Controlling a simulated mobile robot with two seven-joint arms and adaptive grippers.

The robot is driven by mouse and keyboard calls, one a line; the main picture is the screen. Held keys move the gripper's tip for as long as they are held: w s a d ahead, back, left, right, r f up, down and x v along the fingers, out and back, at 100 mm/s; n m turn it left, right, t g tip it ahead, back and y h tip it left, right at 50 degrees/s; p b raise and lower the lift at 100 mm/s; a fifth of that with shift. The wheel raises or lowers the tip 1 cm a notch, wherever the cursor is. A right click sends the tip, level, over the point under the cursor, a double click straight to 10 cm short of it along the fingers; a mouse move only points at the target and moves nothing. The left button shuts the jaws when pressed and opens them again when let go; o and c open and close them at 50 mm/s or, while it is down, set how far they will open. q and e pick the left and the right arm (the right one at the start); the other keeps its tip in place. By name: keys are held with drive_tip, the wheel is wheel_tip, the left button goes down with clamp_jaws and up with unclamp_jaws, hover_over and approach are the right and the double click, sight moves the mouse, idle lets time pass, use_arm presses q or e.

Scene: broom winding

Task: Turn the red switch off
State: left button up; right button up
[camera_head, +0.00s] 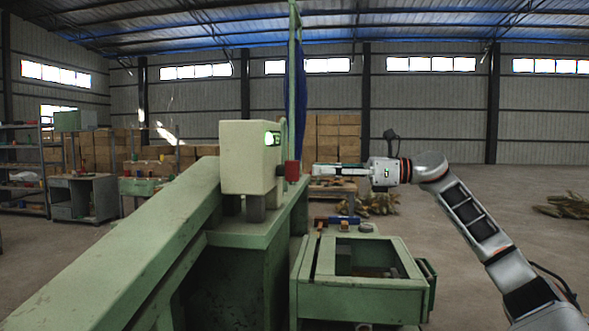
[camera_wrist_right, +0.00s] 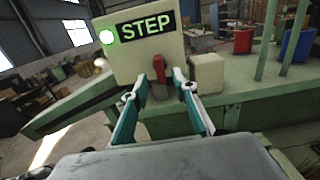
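The red switch (camera_wrist_right: 159,69) is a small upright lever on the face of a pale control box (camera_wrist_right: 134,52), below a lit green STEP sign (camera_wrist_right: 146,26). My right gripper (camera_wrist_right: 161,84) is open. In the right wrist view its two fingers reach toward the switch, which shows between their tips; no contact is seen. In the head view the right gripper (camera_head: 317,170) points left at the control box (camera_head: 247,157) on the green machine. A red piece (camera_head: 292,170) shows just left of the fingertips; I cannot tell whether it is the switch. My left gripper is not in view.
A pale block (camera_wrist_right: 207,74) sticks out beside the switch. A red cup (camera_wrist_right: 243,41) and a blue container (camera_wrist_right: 297,46) stand farther right. A green frame table (camera_head: 361,297) stands below my right arm. Open floor lies at the right.

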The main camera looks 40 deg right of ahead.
sight(294, 169)
drive_tip(key=shift+p+x, duration=1.75)
drive_tip(key=shift+x, duration=2.2)
clamp_jaws()
